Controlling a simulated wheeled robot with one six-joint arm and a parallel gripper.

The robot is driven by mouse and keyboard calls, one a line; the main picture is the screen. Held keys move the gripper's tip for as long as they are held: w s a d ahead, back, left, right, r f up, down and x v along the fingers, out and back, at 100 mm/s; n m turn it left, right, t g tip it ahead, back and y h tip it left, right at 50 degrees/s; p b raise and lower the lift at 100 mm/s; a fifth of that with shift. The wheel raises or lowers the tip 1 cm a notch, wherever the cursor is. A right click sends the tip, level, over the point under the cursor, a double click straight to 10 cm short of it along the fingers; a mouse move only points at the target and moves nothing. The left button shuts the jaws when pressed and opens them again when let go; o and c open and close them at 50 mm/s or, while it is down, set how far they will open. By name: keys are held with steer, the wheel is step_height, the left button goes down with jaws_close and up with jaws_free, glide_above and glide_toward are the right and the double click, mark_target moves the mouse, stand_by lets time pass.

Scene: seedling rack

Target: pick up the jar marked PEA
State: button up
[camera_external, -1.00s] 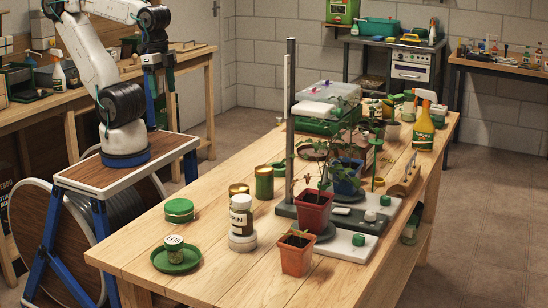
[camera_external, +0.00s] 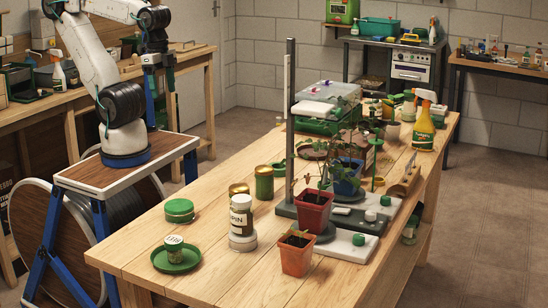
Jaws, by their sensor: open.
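A small green jar (camera_external: 174,254) with a pale marked lid stands on a green saucer (camera_external: 160,265) at the near left of the wooden table. Its lettering is too small to read surely. A taller white jar (camera_external: 241,215) with a dark-lettered label, seeming to end in "PIN", stands to its right on a pale round base. No label clearly reading PEA shows. My gripper (camera_external: 160,78) is open and empty, high at the upper left, pointing down, well away from both jars.
A green round tin (camera_external: 179,210) and gold-topped green tins (camera_external: 264,183) stand near the jars. Potted seedlings (camera_external: 296,255) and a grey upright post (camera_external: 291,120) stand to the right. The table's near left part is mostly clear.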

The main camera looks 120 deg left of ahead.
steer(key=shift+o, duration=1.4)
